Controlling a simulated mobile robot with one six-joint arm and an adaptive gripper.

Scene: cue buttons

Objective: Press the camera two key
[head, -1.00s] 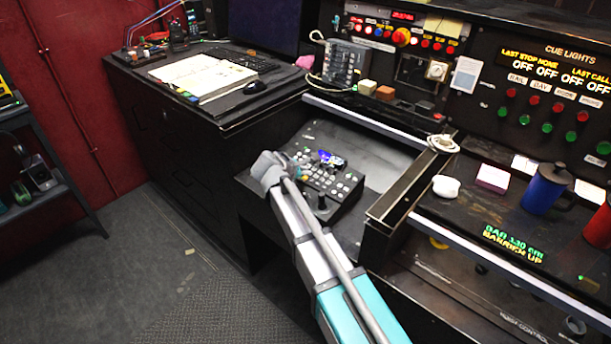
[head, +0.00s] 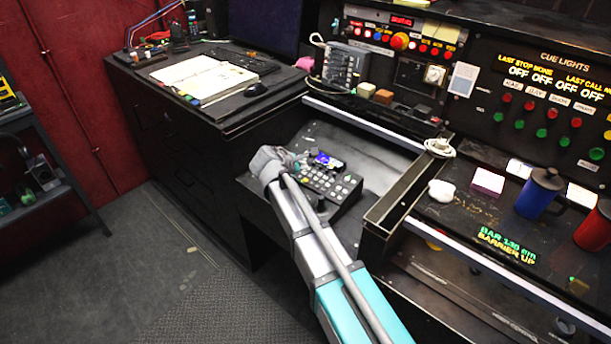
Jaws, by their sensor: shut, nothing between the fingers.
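A small dark control panel (head: 335,184) with a lit blue screen (head: 328,160), several small keys and a joystick rests on the lower desk shelf. Which key is camera two cannot be read at this size. My gripper (head: 289,156) is over the panel's left side, with its fingers close above or at the upper left keys. The gripper is small and partly hidden by my own wrist; its fingers look closed with nothing between them. Whether it touches a key cannot be told. My arm covers the panel's lower left part.
A raised dark divider (head: 400,195) stands right of the panel. Beyond it are a white lump (head: 441,190), a blue mug (head: 540,193) and a red mug (head: 596,228). An open book (head: 205,77) and a mouse (head: 255,89) lie on the upper left desk.

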